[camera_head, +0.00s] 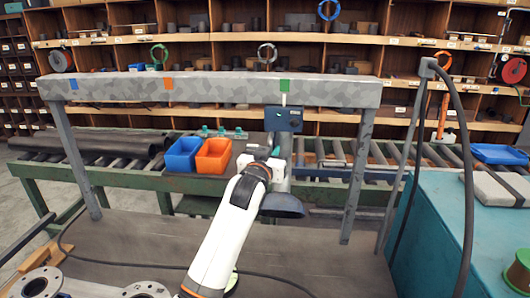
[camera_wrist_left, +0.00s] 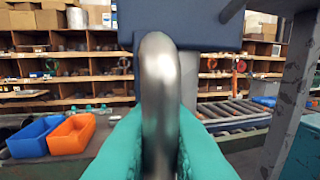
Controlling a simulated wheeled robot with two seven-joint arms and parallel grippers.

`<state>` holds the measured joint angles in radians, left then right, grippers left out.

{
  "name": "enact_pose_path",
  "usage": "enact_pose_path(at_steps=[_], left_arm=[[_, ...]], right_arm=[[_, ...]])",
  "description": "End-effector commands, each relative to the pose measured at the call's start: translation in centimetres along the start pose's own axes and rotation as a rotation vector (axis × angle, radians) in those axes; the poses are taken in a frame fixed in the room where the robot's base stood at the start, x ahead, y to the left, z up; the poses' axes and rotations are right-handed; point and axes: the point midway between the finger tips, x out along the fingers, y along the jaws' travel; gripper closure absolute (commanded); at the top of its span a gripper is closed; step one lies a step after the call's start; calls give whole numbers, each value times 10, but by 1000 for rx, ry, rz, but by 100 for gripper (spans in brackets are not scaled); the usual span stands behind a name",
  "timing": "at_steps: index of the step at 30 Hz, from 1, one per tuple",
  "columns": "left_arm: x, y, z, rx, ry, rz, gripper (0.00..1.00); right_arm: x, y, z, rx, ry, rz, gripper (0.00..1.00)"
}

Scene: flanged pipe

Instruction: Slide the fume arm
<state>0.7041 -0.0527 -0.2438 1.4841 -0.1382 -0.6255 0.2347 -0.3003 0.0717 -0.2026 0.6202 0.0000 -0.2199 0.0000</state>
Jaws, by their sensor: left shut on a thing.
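The fume arm hangs from a grey overhead beam (camera_head: 210,90). It has a dark blue box (camera_head: 283,119) just below the beam, a grey tube and a dark blue hood (camera_head: 282,205) at its lower end. The box is under the green mark (camera_head: 284,86) on the beam; an orange mark (camera_head: 168,83) and a blue mark (camera_head: 73,84) are farther left. My left gripper (camera_head: 270,160) is at the tube, above the hood. In the left wrist view its teal fingers are shut on a rounded metal handle (camera_wrist_left: 159,85). The right gripper is out of view.
A blue bin (camera_head: 183,154) and an orange bin (camera_head: 213,155) stand behind, left of the fume arm. Grey frame posts (camera_head: 358,175) carry the beam. A teal cabinet (camera_head: 440,230) with a black hose is at right. Metal flanges (camera_head: 38,283) lie at front left.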

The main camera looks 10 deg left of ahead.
Motion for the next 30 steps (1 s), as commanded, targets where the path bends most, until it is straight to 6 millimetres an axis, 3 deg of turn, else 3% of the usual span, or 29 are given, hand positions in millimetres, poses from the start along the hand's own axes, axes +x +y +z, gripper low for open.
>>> enact_pose_path(at_steps=[7, 8, 12, 23, 30], left_arm=[[0, -1, 0, 1, -1, -1, 100], [0, 0, 0, 1, -1, -1, 84], [0, 0, 0, 1, -1, -1, 66], [-5, 0, 0, 1, -2, 0, 66], [-41, 0, -3, 1, -3, 0, 66]], right_arm=[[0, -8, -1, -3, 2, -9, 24], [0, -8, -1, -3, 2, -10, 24], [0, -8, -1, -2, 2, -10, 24], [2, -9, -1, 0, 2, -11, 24], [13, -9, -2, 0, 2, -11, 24]])
